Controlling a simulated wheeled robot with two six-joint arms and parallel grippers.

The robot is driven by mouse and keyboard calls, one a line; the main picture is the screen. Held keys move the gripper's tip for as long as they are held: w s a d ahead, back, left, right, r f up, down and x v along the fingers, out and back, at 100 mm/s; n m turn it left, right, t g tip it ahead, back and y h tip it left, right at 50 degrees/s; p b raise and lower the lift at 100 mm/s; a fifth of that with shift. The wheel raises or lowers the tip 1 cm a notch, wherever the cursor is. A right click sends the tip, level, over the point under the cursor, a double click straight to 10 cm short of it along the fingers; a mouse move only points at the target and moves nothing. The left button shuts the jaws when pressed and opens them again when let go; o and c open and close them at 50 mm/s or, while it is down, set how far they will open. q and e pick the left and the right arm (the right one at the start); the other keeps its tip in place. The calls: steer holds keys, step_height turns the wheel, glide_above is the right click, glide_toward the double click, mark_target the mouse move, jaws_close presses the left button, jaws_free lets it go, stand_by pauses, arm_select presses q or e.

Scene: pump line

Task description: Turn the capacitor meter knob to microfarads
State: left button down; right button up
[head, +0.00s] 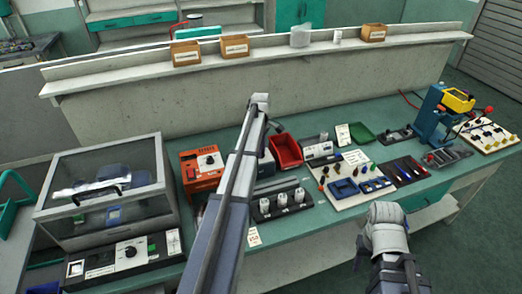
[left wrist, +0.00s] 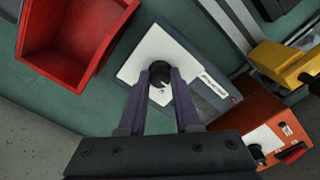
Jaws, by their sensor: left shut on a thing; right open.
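The capacitor meter (left wrist: 188,62) is a blue-grey box with a white face and a printed label strip, seen in the left wrist view. Its round black knob (left wrist: 158,74) has a small light mark, but the printed markings are too small to read. My left gripper (left wrist: 160,76) is shut on the knob, one finger on each side. In the head view my left arm covers most of the meter (head: 267,165), and the knob and left jaws are hidden. My right arm shows at lower right in the head view; I cannot see its jaws.
A red bin (head: 286,150) stands right beside the meter, and an orange device (head: 202,168) with a dial stands left of it. A rack with white cylinders (head: 281,203) lies in front. A clear-lidded case (head: 105,190) is at far left. A low wall with a ledge runs behind.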

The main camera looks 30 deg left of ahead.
arm_select(q)
steer(key=shift+m, duration=0.3)
steer(key=m, duration=0.3)
steer(key=shift+m, duration=0.4)
steer(key=m, duration=0.4)
steer(key=shift+m, duration=0.3)
steer(key=m, duration=0.8)
steer(key=shift+m, duration=0.3)
steer(key=c, duration=0.6)
jaws_free()
